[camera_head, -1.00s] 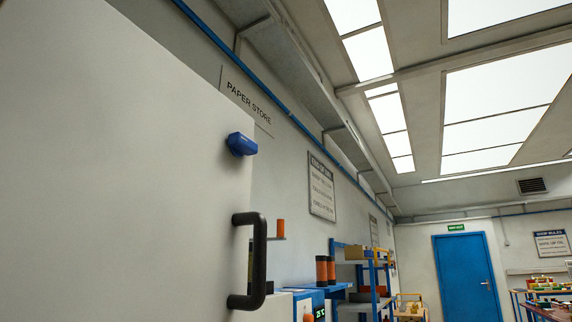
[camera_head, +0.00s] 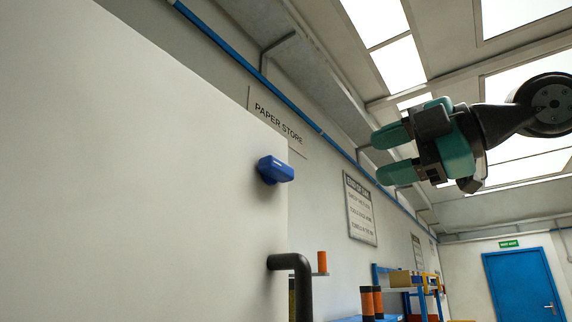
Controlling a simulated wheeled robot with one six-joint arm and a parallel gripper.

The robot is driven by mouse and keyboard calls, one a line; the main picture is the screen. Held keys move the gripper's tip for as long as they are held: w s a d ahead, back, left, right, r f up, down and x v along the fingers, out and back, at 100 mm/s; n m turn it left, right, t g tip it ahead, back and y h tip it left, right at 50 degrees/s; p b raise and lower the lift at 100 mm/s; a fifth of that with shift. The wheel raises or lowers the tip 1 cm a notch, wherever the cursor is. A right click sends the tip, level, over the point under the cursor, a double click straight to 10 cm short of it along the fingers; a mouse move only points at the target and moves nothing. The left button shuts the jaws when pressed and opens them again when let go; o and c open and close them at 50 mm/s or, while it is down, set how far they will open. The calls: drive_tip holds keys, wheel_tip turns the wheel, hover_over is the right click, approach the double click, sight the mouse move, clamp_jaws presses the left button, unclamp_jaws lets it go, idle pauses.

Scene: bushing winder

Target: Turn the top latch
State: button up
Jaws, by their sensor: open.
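The top latch is a small blue knob (camera_head: 275,170) on the white cabinet door (camera_head: 130,190), close to the door's right edge. A black bar handle (camera_head: 291,283) is below it, cut off by the bottom of the view. My gripper (camera_head: 386,155) is at the upper right, with green-tipped fingers pointing left toward the door side. The fingers are apart with nothing between them. In the picture the gripper is right of and slightly above the latch, with a clear gap between.
A wall with a "PAPER STORE" sign (camera_head: 278,122) and a notice board (camera_head: 360,208) runs behind the door. Shelves with orange-and-black cylinders (camera_head: 371,302) stand lower right. A blue door (camera_head: 523,285) is far right. The space between gripper and latch looks free.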

wheel_tip(320, 180, up, 2)
drive_tip(key=s+n, duration=0.2)
drive_tip(key=p, duration=0.6)
approach(284, 168)
drive_tip(key=shift+y, duration=0.4)
drive_tip(key=x, duration=0.8)
drive_tip(key=shift+w+a+f, duration=0.1)
drive_tip(key=shift+w+a, duration=0.1)
drive_tip(key=shift+w, duration=0.1)
drive_tip(key=shift+w+a+f, duration=0.1)
drive_tip(key=shift+w+a, duration=0.2)
drive_tip(key=shift+a, duration=0.05)
drive_tip(key=c, duration=0.9)
